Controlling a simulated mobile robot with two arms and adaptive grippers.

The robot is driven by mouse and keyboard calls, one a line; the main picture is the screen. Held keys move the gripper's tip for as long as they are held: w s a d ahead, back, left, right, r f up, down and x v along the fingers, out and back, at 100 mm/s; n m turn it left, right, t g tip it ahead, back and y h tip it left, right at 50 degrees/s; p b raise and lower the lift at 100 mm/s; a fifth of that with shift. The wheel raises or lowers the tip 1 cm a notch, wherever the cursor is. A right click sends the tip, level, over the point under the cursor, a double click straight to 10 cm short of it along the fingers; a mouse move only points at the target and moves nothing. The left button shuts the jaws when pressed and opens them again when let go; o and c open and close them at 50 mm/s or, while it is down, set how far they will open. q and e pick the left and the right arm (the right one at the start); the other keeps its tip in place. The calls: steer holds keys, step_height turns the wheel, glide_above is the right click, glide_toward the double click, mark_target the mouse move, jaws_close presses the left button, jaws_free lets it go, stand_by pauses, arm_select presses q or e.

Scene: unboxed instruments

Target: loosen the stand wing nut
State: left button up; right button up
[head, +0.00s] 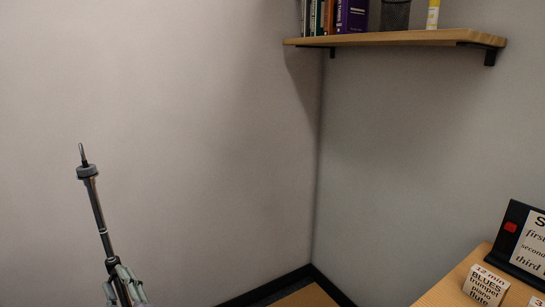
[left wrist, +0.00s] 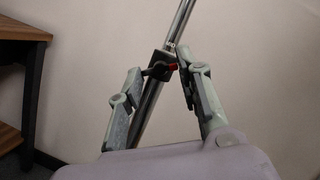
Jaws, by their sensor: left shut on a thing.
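The stand is a slim dark pole (head: 99,217) with a grey collar and thin tip, leaning slightly at the lower left of the head view. In the left wrist view its pole (left wrist: 150,103) runs up between my fingers to a black clamp block (left wrist: 159,62). My left gripper (head: 122,278) is at the lower part of the visible stand. In the left wrist view its fingers (left wrist: 162,68) are around the clamp, shut on the wing nut. My right gripper is out of view.
A wooden shelf (head: 400,39) with books and a black mesh cup (head: 395,15) is on the wall. A wooden desk (head: 447,287) at the lower right holds a small card (head: 486,285) and a black sign holder (head: 511,238). Dark furniture (left wrist: 30,85) stands left in the wrist view.

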arm_select(q)
steer(key=n+g, duration=0.1)
steer(key=n, duration=0.1)
steer(key=n+g+b, duration=0.1)
steer(key=n, duration=0.1)
steer(key=shift+d+n+y, duration=0.1)
steer(key=shift+n+y, duration=0.2)
steer(key=shift+y, duration=0.1)
steer(key=o, duration=1.2)
steer(key=shift+w+r, duration=0.1)
steer(key=shift+r, duration=0.05)
steer(key=shift+c, duration=0.2)
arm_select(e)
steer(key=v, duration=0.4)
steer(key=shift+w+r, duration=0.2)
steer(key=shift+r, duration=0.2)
arm_select(q)
steer(key=shift+d, duration=0.1)
